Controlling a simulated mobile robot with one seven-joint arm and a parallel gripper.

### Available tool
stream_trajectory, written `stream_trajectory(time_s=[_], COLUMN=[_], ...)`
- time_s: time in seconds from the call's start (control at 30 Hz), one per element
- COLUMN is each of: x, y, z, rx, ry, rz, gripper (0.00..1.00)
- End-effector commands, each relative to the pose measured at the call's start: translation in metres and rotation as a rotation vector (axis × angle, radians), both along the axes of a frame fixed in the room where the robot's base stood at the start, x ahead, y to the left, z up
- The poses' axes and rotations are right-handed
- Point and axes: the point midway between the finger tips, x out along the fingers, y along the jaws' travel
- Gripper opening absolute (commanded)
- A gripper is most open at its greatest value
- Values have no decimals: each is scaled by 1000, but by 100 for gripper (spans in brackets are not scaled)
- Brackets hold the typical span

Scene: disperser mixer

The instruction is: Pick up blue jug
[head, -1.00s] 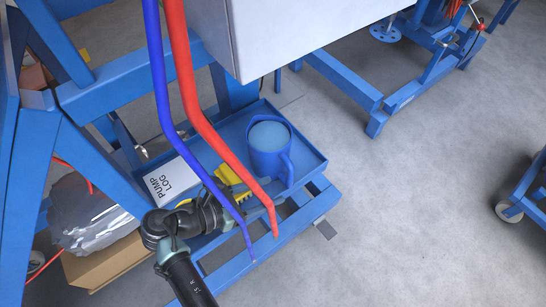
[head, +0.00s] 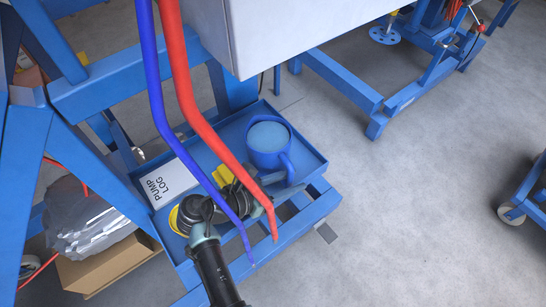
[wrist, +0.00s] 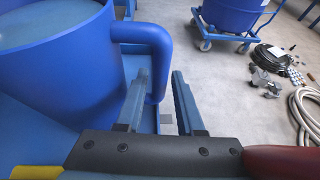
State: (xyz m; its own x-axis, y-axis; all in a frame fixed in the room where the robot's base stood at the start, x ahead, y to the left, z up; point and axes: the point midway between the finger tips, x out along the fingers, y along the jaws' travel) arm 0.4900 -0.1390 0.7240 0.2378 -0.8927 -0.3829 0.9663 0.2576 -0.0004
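The blue jug (head: 267,146) stands upright in the blue tray (head: 312,153), with light blue contents or inside showing at its top. Its handle points toward the front right. In the wrist view the jug (wrist: 52,75) fills the left side, and its handle (wrist: 158,55) curves down between the two finger lines. My gripper (wrist: 160,75) is open, fingers apart on either side of the handle in the picture; I cannot tell whether they reach around it in depth. In the head view my gripper (head: 282,198) is at the jug's front, partly hidden by the hoses.
A red hose (head: 198,110) and a blue hose (head: 160,95) hang in front of my arm. A white pump log (head: 166,184) and a yellow object (head: 222,174) lie in the tray. A grey cabinet (head: 310,30) overhangs behind.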

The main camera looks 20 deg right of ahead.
Motion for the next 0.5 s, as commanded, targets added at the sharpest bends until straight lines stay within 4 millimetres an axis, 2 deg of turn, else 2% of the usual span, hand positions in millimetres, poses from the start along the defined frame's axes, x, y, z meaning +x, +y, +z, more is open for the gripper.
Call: stream_trajectory(time_s=[0.03,0.17,0.2,0.5], x=[0,0,0,2], y=[0,0,0,0], z=[0,0,0,4], rx=[0,0,0,-2], ry=[0,0,0,-10], rz=[0,0,0,-1], gripper=[26,2,0,0])
